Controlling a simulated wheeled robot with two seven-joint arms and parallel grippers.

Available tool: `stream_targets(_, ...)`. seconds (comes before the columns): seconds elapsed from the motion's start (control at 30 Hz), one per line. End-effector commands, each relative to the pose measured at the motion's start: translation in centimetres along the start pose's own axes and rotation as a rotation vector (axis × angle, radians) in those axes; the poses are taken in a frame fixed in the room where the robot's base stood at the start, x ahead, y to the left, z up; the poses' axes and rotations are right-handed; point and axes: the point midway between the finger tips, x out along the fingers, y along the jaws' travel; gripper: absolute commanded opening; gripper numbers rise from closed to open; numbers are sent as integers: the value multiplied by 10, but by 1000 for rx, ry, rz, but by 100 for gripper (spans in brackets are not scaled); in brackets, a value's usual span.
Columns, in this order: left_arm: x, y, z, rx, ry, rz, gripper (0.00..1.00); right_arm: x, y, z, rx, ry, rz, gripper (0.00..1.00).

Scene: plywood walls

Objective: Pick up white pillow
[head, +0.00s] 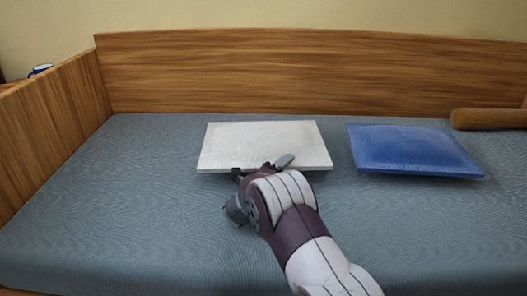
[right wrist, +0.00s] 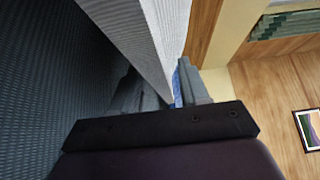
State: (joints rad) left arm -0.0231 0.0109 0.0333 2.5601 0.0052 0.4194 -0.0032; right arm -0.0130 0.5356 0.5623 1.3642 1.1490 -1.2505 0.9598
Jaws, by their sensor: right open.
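The white pillow (head: 264,144) lies flat on the blue-grey mattress, near the middle of the head view. My right gripper (head: 262,168) is at the pillow's near edge, its two fingers spread apart. In the right wrist view the white pillow (right wrist: 150,35) reaches down between the open fingers (right wrist: 162,92), one finger on each side of its edge. I cannot tell whether either finger touches it. The gripper hides part of the near edge in the head view. My left gripper is not in view.
A blue pillow (head: 412,149) lies to the right of the white one. A wooden backrest (head: 300,72) runs behind, and a wooden side panel (head: 55,125) stands at the left. A brown cylindrical roll (head: 490,118) lies at the far right. The mattress (head: 130,210) is clear at left.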

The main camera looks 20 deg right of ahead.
Motion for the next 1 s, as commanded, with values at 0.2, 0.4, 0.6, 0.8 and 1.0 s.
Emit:
stream_targets(0.2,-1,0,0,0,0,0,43,0,-2,0,0,-1,0,35)
stream_targets(0.4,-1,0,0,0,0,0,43,0,-2,0,0,-1,0,0)
stream_targets(0.6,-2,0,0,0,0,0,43,0,-3,0,3,0,-3,0)
stream_targets(0.8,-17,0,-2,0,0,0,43,0,-22,0,5,-1,-3,0)
stream_targets(1.0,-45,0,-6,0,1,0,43,-9,-57,0,3,-4,-3,0)
